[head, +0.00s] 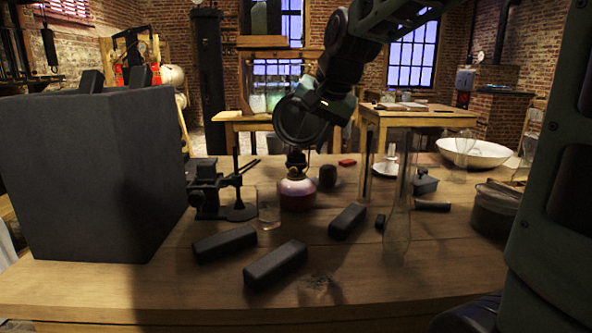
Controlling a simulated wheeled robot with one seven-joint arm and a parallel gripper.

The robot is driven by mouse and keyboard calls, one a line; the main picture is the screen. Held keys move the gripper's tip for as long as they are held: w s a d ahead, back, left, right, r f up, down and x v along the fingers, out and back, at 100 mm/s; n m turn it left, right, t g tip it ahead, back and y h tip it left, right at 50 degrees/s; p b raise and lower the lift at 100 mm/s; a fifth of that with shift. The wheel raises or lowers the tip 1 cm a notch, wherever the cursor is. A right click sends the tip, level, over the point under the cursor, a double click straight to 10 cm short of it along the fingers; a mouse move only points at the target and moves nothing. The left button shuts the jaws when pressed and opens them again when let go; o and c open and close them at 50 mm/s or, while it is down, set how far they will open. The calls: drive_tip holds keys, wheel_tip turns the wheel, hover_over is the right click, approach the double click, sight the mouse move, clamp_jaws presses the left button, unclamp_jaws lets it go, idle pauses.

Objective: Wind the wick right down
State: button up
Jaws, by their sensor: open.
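A small spirit lamp (297,194) with a round glass body and reddish-purple liquid stands upright near the middle of the wooden table (200,295). Its dark collar and top sit just under my gripper (298,148), which comes down from the upper right. My gripper is open. Its fingers are dark and small against the lamp top, so I cannot tell whether they touch it. The wick and any winding knob are hidden or too small to make out.
A big dark box (95,180) fills the table's left. A black metal stand (215,190) and a clear glass (268,208) are left of the lamp. Dark blocks (275,264) lie in front. A tall glass tube (398,215) and a jar (494,208) stand right.

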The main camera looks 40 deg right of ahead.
sight(295, 168)
drive_tip(key=b+x, duration=0.2)
drive_tip(key=x, duration=0.8)
drive_tip(key=shift+r, duration=0.1)
clamp_jaws()
